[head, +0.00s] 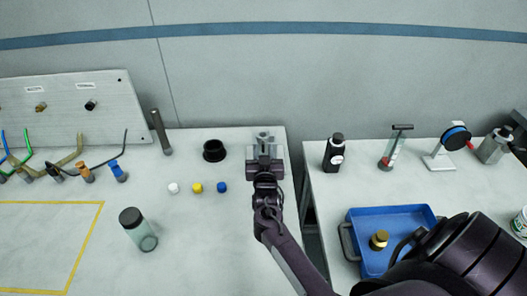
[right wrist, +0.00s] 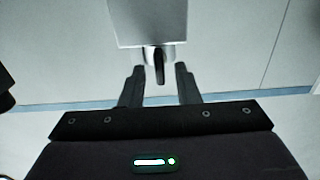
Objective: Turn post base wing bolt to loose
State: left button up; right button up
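A grey metal post base (head: 263,136) stands near the right edge of the left table, partly hidden behind my right gripper (head: 264,163). In the right wrist view its grey block (right wrist: 147,25) comes down from the top. A bolt with a narrow dark wing (right wrist: 160,66) shows at the block's lower end. The fingers of my right gripper (right wrist: 159,80) are apart, one on each side of the wing, with visible gaps. Whether the fingertips reach past the wing in depth is unclear. My left gripper is not in view.
A black ring (head: 214,151) and white, yellow and blue caps (head: 197,188) lie left of the gripper. Across a gap, the right table holds a black bottle (head: 334,153) and a blue tray (head: 372,218).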

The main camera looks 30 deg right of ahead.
grip_shut()
